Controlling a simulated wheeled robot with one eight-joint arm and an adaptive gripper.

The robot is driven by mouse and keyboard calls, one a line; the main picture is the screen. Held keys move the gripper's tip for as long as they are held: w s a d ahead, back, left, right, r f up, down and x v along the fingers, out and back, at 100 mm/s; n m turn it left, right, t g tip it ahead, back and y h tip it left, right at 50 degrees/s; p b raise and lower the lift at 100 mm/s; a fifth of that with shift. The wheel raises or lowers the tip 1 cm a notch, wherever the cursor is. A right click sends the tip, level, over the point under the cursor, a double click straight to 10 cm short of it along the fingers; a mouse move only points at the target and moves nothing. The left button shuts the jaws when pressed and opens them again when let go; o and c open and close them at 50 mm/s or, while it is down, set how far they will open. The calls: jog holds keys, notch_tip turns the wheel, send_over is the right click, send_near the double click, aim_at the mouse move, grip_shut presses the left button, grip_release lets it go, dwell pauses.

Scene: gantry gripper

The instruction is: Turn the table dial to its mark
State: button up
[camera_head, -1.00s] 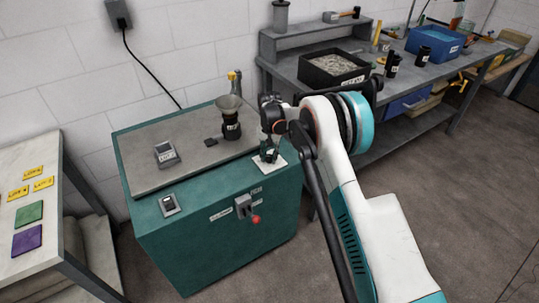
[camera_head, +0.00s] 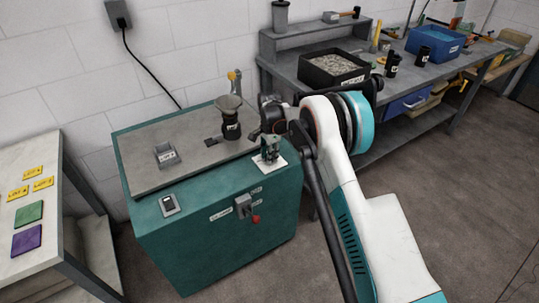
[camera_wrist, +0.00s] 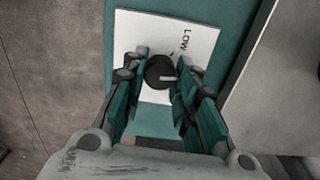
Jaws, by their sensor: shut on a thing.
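The dial (camera_wrist: 158,70) is a round black knob with a pale pointer line that points to the right in the wrist view. It sits on a white plate (camera_wrist: 140,28) with the word LOW printed near its upper right. In the wrist view my gripper (camera_wrist: 162,62) has its two green-padded fingers on either side of the knob, shut on it. In the head view my gripper (camera_head: 268,148) stands over the white plate (camera_head: 281,163) at the cabinet's right end, and the knob is hidden there. I cannot make out the target mark.
The plate lies on a green cabinet (camera_head: 215,250) with a grey top (camera_head: 150,180). On that top stand a dark grinder-like funnel (camera_head: 230,118) and a small labelled box (camera_head: 166,156). A lever switch (camera_head: 244,205) is on the front. A workbench (camera_head: 290,70) stands behind my arm.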

jog(key=shift+m, duration=0.6)
jog(key=o, duration=1.1)
jog(key=shift+r, duration=0.1)
notch_tip(320, 180, up, 12)
jog(key=shift+f, duration=0.1)
